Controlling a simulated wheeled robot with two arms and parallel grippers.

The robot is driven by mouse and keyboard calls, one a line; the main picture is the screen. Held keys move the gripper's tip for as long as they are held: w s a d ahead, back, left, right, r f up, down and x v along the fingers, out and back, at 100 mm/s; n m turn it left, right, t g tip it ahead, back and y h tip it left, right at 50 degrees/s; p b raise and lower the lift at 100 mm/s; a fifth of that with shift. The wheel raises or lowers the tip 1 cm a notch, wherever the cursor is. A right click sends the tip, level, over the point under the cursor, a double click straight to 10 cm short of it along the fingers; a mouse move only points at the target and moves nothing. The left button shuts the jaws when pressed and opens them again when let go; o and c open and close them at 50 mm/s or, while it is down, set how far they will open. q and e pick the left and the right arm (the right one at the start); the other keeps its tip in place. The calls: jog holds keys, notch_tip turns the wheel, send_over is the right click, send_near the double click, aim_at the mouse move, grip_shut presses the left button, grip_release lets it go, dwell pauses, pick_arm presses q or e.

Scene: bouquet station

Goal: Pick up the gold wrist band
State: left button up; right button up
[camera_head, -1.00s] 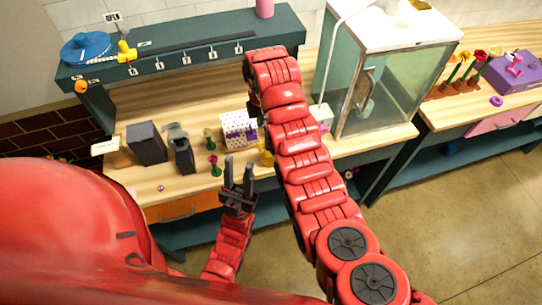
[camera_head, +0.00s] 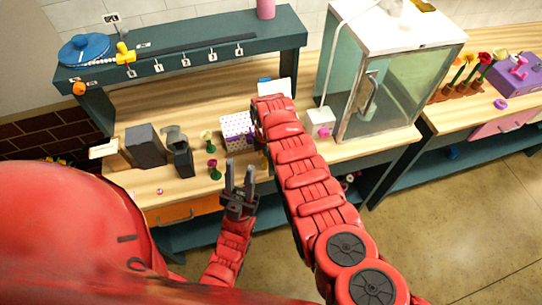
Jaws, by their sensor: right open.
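I cannot surely make out the gold wrist band. A small yellow-gold bit (camera_head: 262,161) shows beside my right arm, mostly hidden, and I cannot tell what it is. My right arm reaches over the workbench, its end beside the polka-dot box (camera_head: 235,126). The right gripper is almost wholly hidden under that arm; only dark parts show at its end. My left gripper (camera_head: 240,168) points up near the bench's front edge, jaws apart and empty, to the right of a magenta flower in a green holder (camera_head: 213,170).
A glass cabinet (camera_head: 385,95) stands right of my right arm, with a white box with a pink knob (camera_head: 319,122) before it. Dark grey blocks (camera_head: 146,146) stand at the left. A teal shelf (camera_head: 185,50) spans the back. Open wood lies behind the polka-dot box.

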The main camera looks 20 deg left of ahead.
jog(key=shift+f, duration=0.4)
jog(key=c, duration=1.3)
jog(key=shift+r, duration=0.1)
